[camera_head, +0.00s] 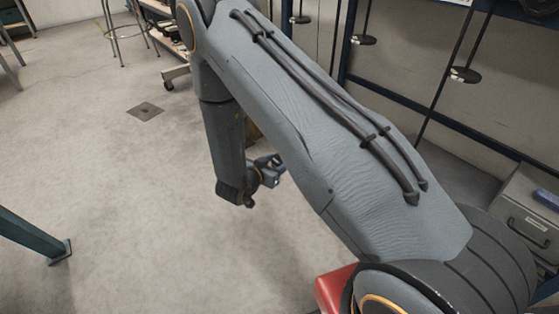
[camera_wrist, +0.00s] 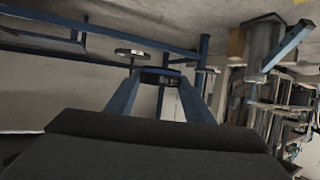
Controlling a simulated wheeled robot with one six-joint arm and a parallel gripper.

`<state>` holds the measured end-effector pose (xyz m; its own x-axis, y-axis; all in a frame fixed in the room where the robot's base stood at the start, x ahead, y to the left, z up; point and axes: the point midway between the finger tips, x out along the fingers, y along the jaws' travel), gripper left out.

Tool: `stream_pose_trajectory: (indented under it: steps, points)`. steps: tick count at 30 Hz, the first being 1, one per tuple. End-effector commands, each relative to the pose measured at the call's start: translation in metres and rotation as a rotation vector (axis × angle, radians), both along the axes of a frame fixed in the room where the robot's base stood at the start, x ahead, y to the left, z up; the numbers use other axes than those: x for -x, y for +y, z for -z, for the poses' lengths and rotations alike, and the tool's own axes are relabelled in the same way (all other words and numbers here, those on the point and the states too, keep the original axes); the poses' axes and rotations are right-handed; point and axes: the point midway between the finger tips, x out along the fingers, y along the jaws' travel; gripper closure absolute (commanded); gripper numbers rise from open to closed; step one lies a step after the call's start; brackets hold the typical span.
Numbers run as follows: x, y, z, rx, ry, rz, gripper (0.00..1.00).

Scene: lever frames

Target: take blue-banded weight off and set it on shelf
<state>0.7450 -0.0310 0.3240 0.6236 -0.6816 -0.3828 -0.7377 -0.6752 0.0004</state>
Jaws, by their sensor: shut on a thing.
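My gripper (camera_head: 274,170) shows small beyond my forearm in the head view, low over the floor. In the wrist view its two blue-grey fingers (camera_wrist: 160,88) come together on a dark thing with pale markings and a bluish edge, which looks like the blue-banded weight (camera_wrist: 161,77). The weight is small there and its full shape is hidden. A round dark disc on a hanger (camera_wrist: 134,53) shows just beyond and left of the fingers. I cannot make out which surface is the shelf.
Dark discs hang on rods along the wall frame, one (camera_head: 465,75) at the upper right of the head view. A grey drawer box (camera_head: 525,222) stands at the right. A blue-green leg (camera_head: 38,238) is at the left. The floor (camera_head: 130,190) between is clear.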

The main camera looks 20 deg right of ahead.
Motion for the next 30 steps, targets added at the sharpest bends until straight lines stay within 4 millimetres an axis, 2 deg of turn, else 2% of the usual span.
stream_pose_trajectory:
  steps: [18,30]
  points:
    - [0.009,0.025,-0.001,0.001,-0.002,-0.001,0.82]
    - [0.01,0.028,-0.001,0.001,-0.002,-0.001,0.82]
